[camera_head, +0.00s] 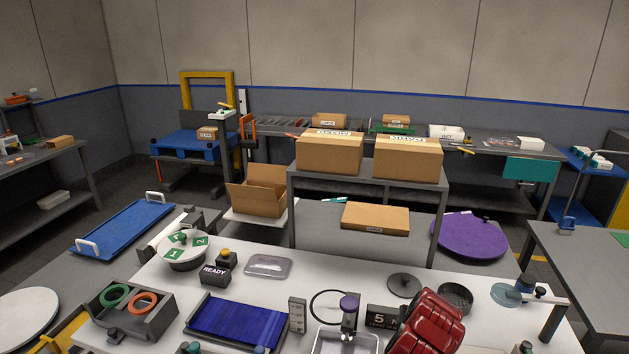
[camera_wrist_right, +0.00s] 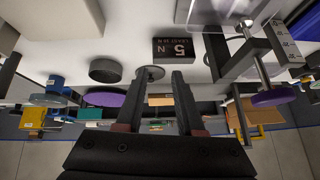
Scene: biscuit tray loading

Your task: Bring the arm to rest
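My right gripper (camera_wrist_right: 158,78) shows in the right wrist view, its two dark fingers apart with nothing between them. That view is upside down. Beyond the fingers are the dark sign with a 5 (camera_wrist_right: 174,50) and a small grey disc (camera_wrist_right: 150,73), both apart from the fingers as far as I can tell. In the head view the sign (camera_head: 381,317) stands on the white table (camera_head: 330,272). A glossy red body (camera_head: 430,322) rises at the table's front right; I cannot tell whether it is part of my right arm. My left gripper is in neither view.
A purple-topped stand (camera_head: 349,310), a blue ribbed tray (camera_head: 237,323), a grey holder with rings (camera_head: 135,318) and a READY sign (camera_head: 215,275) crowd the table. A black round dish (camera_head: 455,297) lies at right. A shelf with cartons (camera_head: 330,152) stands behind.

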